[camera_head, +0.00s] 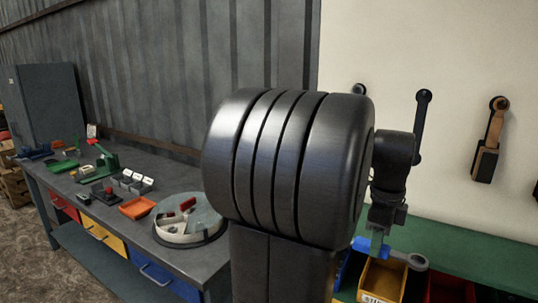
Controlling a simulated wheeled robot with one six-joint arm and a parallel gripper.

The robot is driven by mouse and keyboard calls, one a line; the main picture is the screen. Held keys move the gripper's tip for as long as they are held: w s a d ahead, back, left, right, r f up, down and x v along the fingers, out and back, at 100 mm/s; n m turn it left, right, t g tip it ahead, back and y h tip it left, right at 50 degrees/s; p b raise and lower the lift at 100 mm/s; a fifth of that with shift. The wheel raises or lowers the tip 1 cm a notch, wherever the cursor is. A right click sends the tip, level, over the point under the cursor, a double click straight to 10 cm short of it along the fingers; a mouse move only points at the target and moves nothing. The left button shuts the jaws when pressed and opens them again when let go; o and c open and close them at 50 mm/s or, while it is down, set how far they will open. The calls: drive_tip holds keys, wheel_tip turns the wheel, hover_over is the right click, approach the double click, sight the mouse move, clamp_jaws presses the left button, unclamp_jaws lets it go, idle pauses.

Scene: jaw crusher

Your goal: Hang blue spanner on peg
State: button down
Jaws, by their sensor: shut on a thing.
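My gripper (380,238) is at the right of centre, pointing down, shut on the blue spanner (376,245). The spanner's blue part is at the jaws, and a grey ring end (416,261) sticks out to the right. It is above or in front of the small bins; the exact gap cannot be told. On the pale wall behind are dark round peg heads, one at the right (500,103) bearing an orange-brown and black tool (487,150). Another dark round head (424,96) has a long black shape below it, partly behind my arm. Which peg is free cannot be told.
A yellow bin (383,281) and a red bin (450,290) stand below the spanner by a green bench top (470,250). At the left, a grey workbench (110,205) holds a round tray (188,240), an orange tray (137,207) and small parts. My own body blocks the middle.

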drive_tip(key=shift+w+d+f, duration=0.15)
drive_tip(key=shift+w+d, duration=0.15)
drive_tip(key=shift+w, duration=0.15)
drive_tip(key=w+a+f+n, duration=0.5)
drive_tip(key=a+f+n, duration=0.3)
drive_tip(key=f, duration=0.3)
drive_tip(key=w+a+f+n, duration=0.4)
drive_tip(key=a+f+n, duration=0.4)
drive_tip(key=f, duration=0.3)
drive_tip(key=w+a+f+n, duration=0.5)
drive_tip(key=a+f+n, duration=0.2)
drive_tip(key=f, duration=0.5)
drive_tip(key=shift+w+a+n, duration=0.35)
drive_tip(key=shift+a+n, duration=0.05)
drive_tip(key=shift+n, duration=0.3)
drive_tip(key=shift+s+f, duration=0.1)
